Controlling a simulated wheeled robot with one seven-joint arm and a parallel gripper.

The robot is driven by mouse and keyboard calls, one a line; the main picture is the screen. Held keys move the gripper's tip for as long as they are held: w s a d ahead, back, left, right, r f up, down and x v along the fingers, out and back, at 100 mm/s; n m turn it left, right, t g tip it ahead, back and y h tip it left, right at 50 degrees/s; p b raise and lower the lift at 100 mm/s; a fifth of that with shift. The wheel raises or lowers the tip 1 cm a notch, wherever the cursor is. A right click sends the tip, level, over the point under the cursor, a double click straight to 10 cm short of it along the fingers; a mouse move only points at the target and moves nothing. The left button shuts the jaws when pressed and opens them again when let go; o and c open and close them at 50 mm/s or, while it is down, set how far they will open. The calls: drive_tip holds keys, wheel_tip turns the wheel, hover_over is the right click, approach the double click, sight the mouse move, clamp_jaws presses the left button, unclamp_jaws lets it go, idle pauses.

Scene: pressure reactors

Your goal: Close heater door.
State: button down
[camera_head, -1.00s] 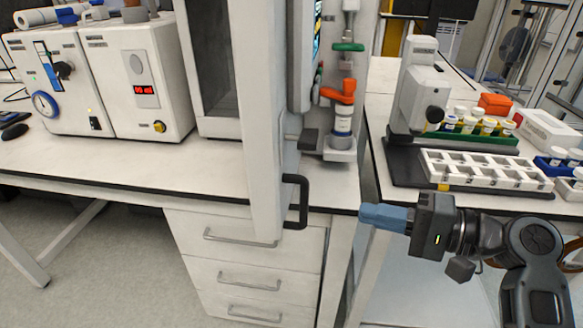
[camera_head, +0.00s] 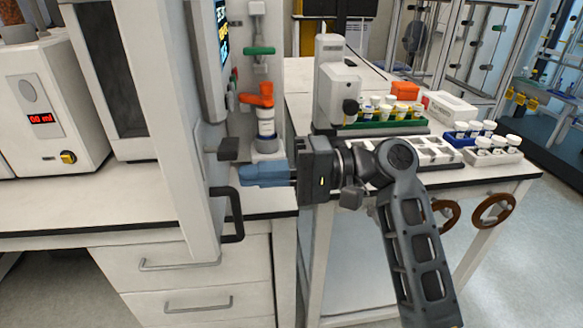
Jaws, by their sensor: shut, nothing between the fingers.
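The heater door (camera_head: 175,110) is a tall white panel that stands open, jutting forward past the bench's front edge. Its black bar handle (camera_head: 238,222) is on the side facing right. To its left is the white heater cabinet (camera_head: 137,148) with a dark interior. My gripper (camera_head: 245,175) has blue fingers, points left and is shut and empty. Its tips are just right of the door and above the handle in the picture. I cannot tell whether they touch the door.
An orange-and-white valve fitting (camera_head: 265,120) stands behind my fingers. The right bench holds a white instrument (camera_head: 332,90), vial racks (camera_head: 480,145) and an orange box (camera_head: 404,90). Drawers (camera_head: 200,285) are below the door. Floor (camera_head: 500,260) is clear at the right.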

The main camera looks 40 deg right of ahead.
sight(207, 179)
drive_tip(key=shift+x, duration=2.3)
